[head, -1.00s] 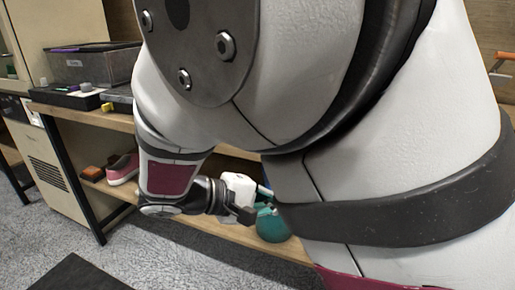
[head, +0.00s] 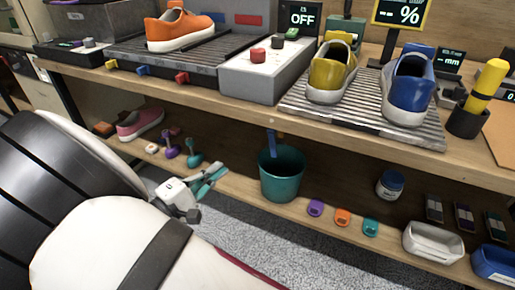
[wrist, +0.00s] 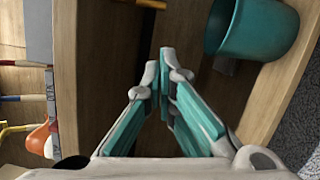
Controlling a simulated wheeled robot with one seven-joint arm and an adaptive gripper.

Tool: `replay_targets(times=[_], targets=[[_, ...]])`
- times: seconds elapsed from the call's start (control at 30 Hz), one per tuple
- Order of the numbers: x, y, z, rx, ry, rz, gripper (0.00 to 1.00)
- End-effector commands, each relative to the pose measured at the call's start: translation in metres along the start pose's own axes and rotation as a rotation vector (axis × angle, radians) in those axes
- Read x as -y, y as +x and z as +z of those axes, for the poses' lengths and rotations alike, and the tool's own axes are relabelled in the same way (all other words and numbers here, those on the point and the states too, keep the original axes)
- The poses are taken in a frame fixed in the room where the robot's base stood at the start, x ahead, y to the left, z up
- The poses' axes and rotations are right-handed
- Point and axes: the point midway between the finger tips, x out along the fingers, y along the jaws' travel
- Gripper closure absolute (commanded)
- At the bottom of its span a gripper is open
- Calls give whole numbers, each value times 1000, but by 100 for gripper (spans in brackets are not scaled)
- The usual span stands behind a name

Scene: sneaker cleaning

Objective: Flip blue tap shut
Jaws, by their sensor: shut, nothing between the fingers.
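The blue tap (head: 143,71) sits on the front edge of the bench, below the ribbed rack, between a yellow tap (head: 111,64) and a red tap (head: 181,78) in the head view. Its handle is too small to tell whether it is open or shut. My gripper (head: 221,172) is below the benchtop, lower and to the right of the blue tap and apart from it. Its teal fingers are shut and empty. In the wrist view my gripper (wrist: 164,62) points over wood, with its fingertips together. I cannot make out the blue tap in the wrist view.
A teal bucket (head: 281,176) stands on the lower shelf right of my gripper, also in the wrist view (wrist: 253,27). An orange sneaker (head: 180,30) rests on the rack (head: 215,52). The benchtop edge overhangs the shelf. The grey floor in front is clear.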

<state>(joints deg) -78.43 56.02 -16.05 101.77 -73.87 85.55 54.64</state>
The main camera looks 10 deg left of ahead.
Motion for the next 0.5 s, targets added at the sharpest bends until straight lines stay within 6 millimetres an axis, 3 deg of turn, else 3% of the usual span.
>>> replay_targets(times=[0.27,0.5], targets=[[1,9,1,4,0,-2,100],[2,50,1,6,0,-2,100]])
